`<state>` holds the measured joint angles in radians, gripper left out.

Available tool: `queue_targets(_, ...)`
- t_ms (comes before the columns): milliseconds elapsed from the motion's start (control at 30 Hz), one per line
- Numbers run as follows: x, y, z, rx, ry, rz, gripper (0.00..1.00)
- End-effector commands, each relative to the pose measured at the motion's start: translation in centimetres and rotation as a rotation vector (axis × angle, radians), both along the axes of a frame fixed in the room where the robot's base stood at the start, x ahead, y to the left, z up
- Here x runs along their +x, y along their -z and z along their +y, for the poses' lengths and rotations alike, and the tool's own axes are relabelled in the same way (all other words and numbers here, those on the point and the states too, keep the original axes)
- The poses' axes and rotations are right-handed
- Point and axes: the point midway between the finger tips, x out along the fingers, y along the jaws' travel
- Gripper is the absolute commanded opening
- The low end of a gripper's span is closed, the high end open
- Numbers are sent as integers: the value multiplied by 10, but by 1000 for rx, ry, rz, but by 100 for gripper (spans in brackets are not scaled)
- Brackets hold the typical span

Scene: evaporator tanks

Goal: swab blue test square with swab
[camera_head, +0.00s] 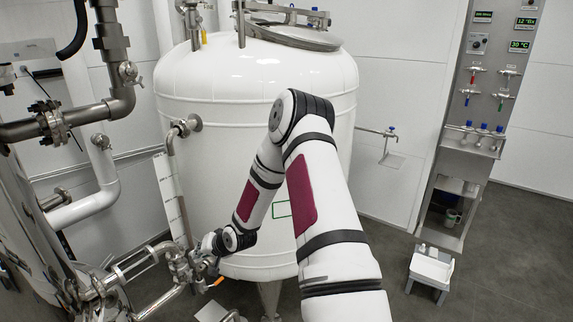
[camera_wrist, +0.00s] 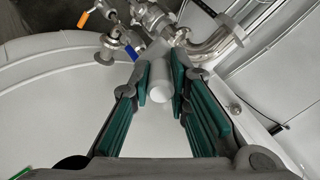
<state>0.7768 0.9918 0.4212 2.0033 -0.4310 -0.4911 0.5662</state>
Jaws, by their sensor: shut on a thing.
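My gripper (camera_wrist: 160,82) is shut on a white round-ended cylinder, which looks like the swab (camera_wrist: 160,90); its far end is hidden. In the head view my arm reaches down and left in front of the white tank (camera_head: 225,95). My gripper is small there, among the steel pipes and valves at the tank's lower left. I cannot make out a blue test square in either view. A green-outlined square (camera_head: 282,209) shows on the tank's front, partly behind my arm. A bit of green (camera_wrist: 22,172) also shows at the lower left of the wrist view.
Steel pipework (camera_head: 165,270) with an orange-handled valve (camera_wrist: 83,20) and a blue-handled valve (camera_wrist: 131,53) is close to my gripper. A tall steel panel (camera_head: 490,75) with bottles on a shelf stands at the right. A small white stand (camera_head: 431,268) is on the floor.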

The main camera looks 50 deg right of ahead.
Motion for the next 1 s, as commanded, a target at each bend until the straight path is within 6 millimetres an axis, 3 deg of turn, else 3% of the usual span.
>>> queue_targets(267,-13,-96,-111,-19,332,-383,0)
queue_targets(400,-34,-143,-166,-64,465,-532,0)
queue_targets(600,-69,-199,-228,-129,600,-668,0)
queue_targets(800,-92,-226,-259,-168,660,-725,0)
queue_targets(1000,-91,-230,-268,-176,673,-736,0)
